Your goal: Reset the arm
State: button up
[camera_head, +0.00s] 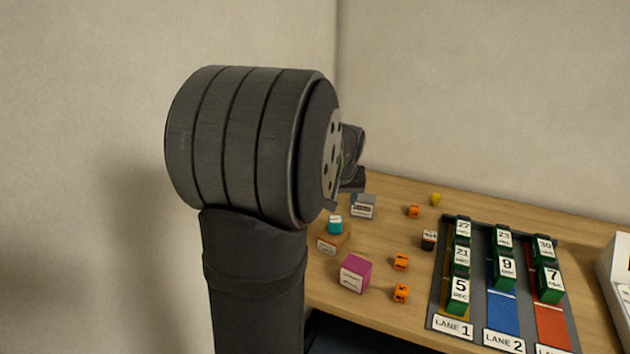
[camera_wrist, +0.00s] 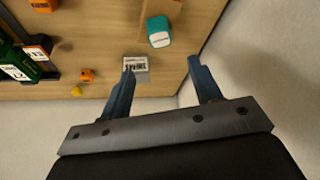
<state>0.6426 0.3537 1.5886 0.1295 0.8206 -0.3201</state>
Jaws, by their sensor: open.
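My arm fills the left and middle of the head view, with its wrist raised beside the back of the wooden table (camera_head: 385,325). My gripper (camera_wrist: 160,66) shows in the wrist view with its two blue-grey fingers spread apart and nothing between them. In the head view it is mostly hidden behind my own wrist. A grey labelled box (camera_head: 362,206) stands on the table near the gripper. In the wrist view this grey box (camera_wrist: 136,67) appears by the left fingertip; I cannot tell the distance.
A teal block (camera_head: 335,224) sits on a brown box (camera_head: 333,241). A magenta box (camera_head: 356,272) and small orange pieces (camera_head: 400,262) lie nearby. A white box (camera_head: 618,275) stands at right. Walls are behind.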

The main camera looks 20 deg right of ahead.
aim_at(335, 220)
jog(key=x, duration=1.2)
jog(key=shift+f, duration=0.2)
notch_tip(335, 220, up, 3)
jog(key=shift+f, duration=0.15)
jog(key=shift+r, duration=0.6)
jog(key=shift+f, duration=0.1)
